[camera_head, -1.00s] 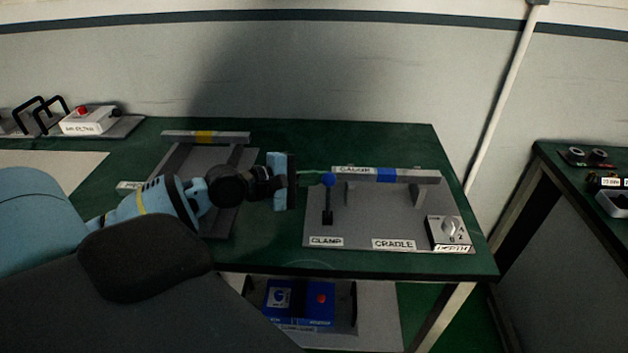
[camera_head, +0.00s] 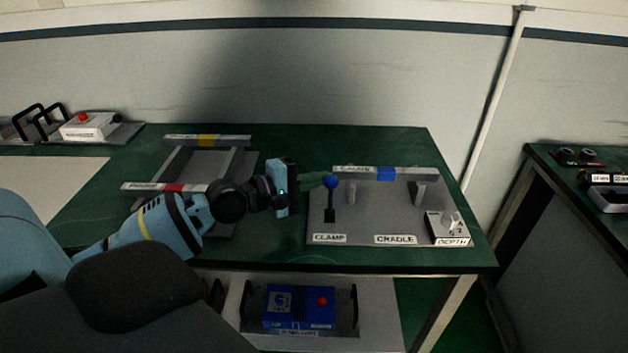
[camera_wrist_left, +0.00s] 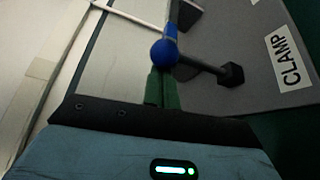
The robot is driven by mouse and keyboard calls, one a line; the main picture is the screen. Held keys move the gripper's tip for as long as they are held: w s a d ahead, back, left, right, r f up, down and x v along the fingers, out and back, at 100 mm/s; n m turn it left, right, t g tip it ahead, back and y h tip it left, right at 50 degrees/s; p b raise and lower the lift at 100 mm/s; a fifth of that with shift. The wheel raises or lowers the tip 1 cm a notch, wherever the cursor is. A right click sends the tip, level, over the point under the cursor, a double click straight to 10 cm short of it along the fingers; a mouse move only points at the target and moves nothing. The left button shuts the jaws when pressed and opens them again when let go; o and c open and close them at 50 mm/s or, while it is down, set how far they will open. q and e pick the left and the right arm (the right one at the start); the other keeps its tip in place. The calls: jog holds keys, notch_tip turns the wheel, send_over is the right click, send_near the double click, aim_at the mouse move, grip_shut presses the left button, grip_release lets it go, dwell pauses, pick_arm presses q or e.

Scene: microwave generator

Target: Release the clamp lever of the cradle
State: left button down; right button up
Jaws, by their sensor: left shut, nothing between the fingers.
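The clamp lever (camera_head: 330,198) stands upright on the left part of the grey cradle plate (camera_head: 365,215), topped by a blue ball. Its ball (camera_wrist_left: 164,53) and dark shaft also show in the left wrist view. My left gripper (camera_head: 322,179) comes in from the left with its green fingers shut and empty, their tips at the blue ball. In the left wrist view the fingers (camera_wrist_left: 162,88) end just below the ball; I cannot tell if they touch it. My right gripper is not in view.
A grey bar with a blue band (camera_head: 386,173) lies along the back of the cradle. A depth dial box (camera_head: 447,228) sits at its right. A rack with bars (camera_head: 207,140) stands left, under my arm. A blue box (camera_head: 300,305) is on the shelf below.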

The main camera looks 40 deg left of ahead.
aim_at(326, 186)
pick_arm(q)
jog(key=shift+s+d+m, duration=0.25)
jog(key=shift+s+m, duration=0.05)
jog(key=shift+m, duration=0.1)
jog(key=shift+s+d+f+m+t+h+b, duration=0.15)
jog(key=shift+s+d+m+t+h+b, duration=0.25)
jog(key=shift+m+t+b, duration=0.4)
jog(key=shift+s+d+m+t+b, duration=0.4)
jog(key=shift+s+m, duration=0.2)
jog(key=shift+m, duration=0.4)
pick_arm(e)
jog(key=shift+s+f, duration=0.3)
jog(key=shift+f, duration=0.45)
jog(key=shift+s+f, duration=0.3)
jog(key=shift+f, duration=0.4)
pick_arm(q)
jog(key=shift+h, duration=0.3)
jog(key=shift+s, duration=0.15)
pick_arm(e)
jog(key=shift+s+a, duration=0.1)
